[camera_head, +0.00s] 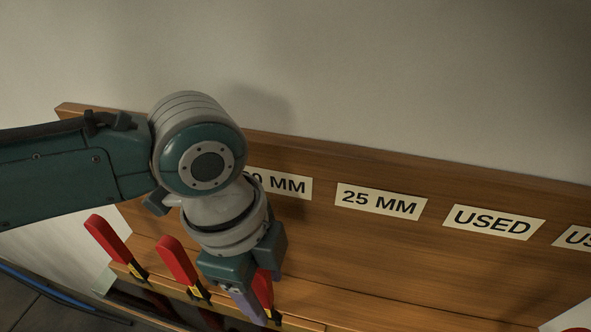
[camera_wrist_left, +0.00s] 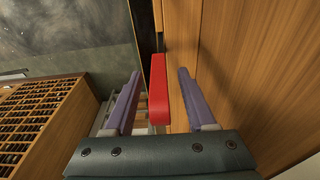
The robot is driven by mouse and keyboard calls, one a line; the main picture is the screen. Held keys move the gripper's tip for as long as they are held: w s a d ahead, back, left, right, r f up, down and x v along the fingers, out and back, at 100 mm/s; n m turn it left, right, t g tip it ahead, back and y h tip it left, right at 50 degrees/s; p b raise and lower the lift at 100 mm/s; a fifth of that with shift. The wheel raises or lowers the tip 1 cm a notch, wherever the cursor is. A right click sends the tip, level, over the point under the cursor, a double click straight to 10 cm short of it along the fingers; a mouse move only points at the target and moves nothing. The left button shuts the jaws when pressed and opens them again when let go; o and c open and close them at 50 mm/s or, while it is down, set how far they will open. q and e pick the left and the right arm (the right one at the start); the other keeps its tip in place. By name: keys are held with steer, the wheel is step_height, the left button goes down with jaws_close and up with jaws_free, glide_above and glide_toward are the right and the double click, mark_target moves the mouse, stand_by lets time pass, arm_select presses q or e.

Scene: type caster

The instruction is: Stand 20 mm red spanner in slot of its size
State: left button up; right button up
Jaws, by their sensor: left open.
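Several red-handled tools stand along the wooden rack: one at the far left (camera_head: 108,238), one beside it (camera_head: 177,261), and a third (camera_head: 264,292) partly hidden by my left gripper (camera_head: 243,300). No size shows on them. The left gripper points down and is open. In the left wrist view a red handle (camera_wrist_left: 158,88) shows between its two purple fingers, with a gap on each side. Above the third handle, a label ending in "0 MM" (camera_head: 285,184) is partly covered by my arm. The slots cannot be made out. My right gripper is not in view.
Labels "25 MM" (camera_head: 381,201) and "USED" (camera_head: 492,222) sit on the wooden back board (camera_head: 430,262) to the right. The board stands close beside the gripper. In the left wrist view a wooden crate-like grid (camera_wrist_left: 42,112) lies at left.

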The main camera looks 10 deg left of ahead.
arm_select(q)
steer(key=r, duration=0.3)
steer(key=a+r, duration=0.1)
steer(key=r, duration=0.2)
steer(key=r+p, duration=0.1)
steer(key=r, duration=0.3)
steer(key=shift+a, duration=0.25)
steer(key=shift+d+f, duration=0.1)
steer(key=s+d+n+t+h, duration=0.2)
steer(key=s+d+n, duration=0.2)
steer(key=s+n, duration=0.15)
steer(key=s+a+n+t+y, duration=0.1)
steer(key=s+a+n+y, duration=0.15)
steer(key=a+n, duration=0.35)
steer(key=s+a+n+y, duration=0.1)
steer(key=s+a+n, duration=0.35)
steer(key=a, duration=0.25)
step_height(320, 180, up, 34)
steer(key=p, duration=3.5)
steer(key=shift+w+d+r+t, duration=0.25)
steer(key=shift+w+d+t, duration=0.05)
steer(key=shift+w, duration=0.05)
